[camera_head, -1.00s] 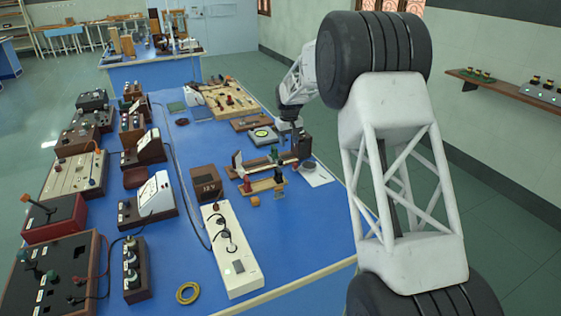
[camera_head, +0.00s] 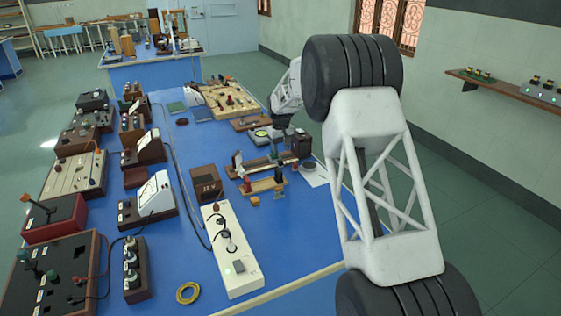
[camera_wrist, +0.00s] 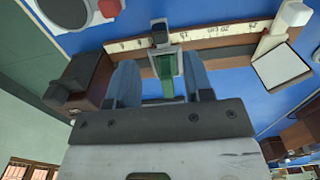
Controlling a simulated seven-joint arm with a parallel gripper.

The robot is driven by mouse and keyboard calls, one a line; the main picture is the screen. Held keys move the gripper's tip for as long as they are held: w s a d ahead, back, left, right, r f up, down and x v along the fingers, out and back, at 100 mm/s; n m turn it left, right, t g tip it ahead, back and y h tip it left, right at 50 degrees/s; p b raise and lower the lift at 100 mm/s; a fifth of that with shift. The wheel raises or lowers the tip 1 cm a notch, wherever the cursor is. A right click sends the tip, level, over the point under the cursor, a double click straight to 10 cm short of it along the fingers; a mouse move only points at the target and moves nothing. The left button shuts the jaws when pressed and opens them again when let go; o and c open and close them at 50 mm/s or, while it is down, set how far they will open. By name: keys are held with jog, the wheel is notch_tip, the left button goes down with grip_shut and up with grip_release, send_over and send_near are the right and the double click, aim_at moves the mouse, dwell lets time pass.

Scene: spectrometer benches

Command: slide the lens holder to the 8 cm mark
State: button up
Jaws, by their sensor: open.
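The lens holder (camera_wrist: 165,72), a green upright with a grey-framed top, stands on a wooden rail with a pale marked scale (camera_wrist: 215,43) in the wrist view. In the head view, the green holder (camera_head: 274,153) is on the rail, partly hidden near my arm's end. My gripper (camera_wrist: 161,72) is open, with one blue-grey finger on each side of the green upright. I cannot tell whether either finger touches it. The scale numbers are too small to read surely.
A white screen (camera_wrist: 283,66) stands towards the right end of the rail in the wrist view. A dark box (camera_wrist: 82,78) is at the other end. In the head view, a smaller wooden stand (camera_head: 264,186) lies in front of the rail, with crowded instruments further left.

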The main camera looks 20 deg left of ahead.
aim_at(281, 160)
jog(key=shift+f, duration=3.35)
jog(key=shift+c, duration=0.2)
grip_shut()
